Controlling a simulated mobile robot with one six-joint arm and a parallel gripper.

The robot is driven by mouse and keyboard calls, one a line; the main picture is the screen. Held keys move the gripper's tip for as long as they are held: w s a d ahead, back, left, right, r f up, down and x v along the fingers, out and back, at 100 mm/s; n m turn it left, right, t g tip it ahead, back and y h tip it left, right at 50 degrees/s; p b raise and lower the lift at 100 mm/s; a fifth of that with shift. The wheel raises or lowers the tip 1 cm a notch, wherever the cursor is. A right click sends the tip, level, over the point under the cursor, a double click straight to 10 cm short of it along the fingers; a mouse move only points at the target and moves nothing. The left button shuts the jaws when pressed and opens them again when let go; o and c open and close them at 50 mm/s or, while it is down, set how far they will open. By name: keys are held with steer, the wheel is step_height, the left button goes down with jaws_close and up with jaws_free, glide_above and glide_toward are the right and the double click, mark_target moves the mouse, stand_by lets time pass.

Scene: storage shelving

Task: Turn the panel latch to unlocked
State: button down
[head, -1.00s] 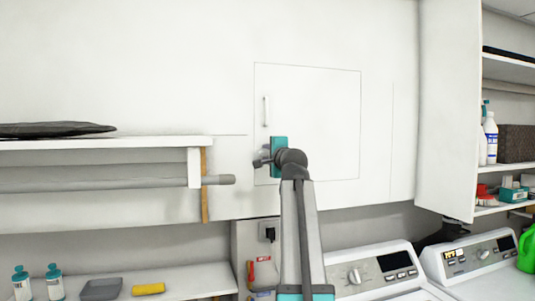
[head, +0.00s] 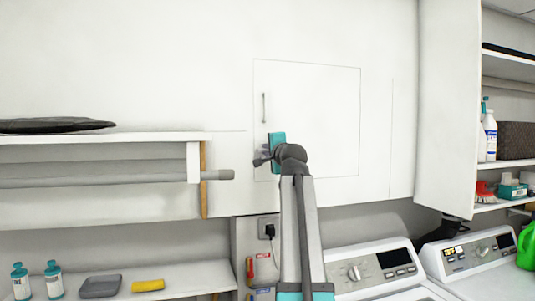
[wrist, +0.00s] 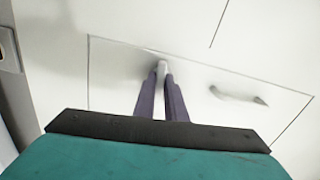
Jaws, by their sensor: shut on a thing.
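A white square panel (head: 325,110) is set flush in the white wall, outlined by a thin line. A slim vertical handle (head: 264,108) is at its upper left; the handle also shows in the wrist view (wrist: 238,97). My gripper (head: 260,158) is at the panel's lower left edge, below the handle. In the wrist view, the two dark fingers of my gripper (wrist: 161,82) are closed on a small pale latch (wrist: 162,66) near the panel's outline. Most of the latch is hidden between the fingers, so its angle is hard to tell.
Two white machines (head: 370,270) stand below right. An open cabinet door (head: 447,110) juts out at the right. The wall around the panel is clear.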

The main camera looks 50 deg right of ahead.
steer(key=shift+n+b, duration=6.2)
steer(key=shift+n, duration=2.2)
steer(key=c, duration=1.8)
jaws_free()
steer(key=shift+s, duration=0.1)
